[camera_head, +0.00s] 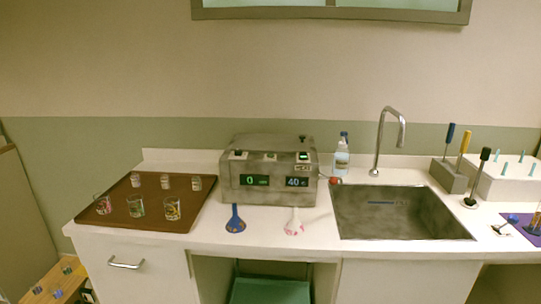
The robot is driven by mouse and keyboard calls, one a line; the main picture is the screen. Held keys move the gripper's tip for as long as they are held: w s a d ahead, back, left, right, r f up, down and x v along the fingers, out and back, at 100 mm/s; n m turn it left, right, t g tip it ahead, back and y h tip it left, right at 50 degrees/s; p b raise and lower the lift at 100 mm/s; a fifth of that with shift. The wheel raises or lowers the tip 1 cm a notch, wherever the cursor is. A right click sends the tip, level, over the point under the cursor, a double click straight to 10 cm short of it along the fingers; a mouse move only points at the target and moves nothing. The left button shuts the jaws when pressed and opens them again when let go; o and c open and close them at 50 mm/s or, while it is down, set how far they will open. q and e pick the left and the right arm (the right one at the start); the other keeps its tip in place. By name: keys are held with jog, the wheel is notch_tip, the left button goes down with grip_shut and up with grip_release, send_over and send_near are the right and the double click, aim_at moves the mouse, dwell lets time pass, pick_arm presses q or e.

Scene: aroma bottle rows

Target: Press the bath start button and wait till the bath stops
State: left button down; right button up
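The bath (268,170) is a worn grey box at the back of the white counter. Its front has two dark displays: the left display (254,181) reads 0 and the right display (296,182) reads 40. Small switches or buttons sit along its top: one at the left (238,155), one in the middle (270,156) and one with a green face at the right (303,156). Which one is the start button I cannot tell at this size. Neither of my grippers is in view.
A brown tray (150,220) with several small glasses is left of the bath. A blue flask (235,222) and a pink-white flask (294,224) stand before it. A bottle (342,160), sink (400,214), tap (377,150) and tool holder (446,176) are to the right.

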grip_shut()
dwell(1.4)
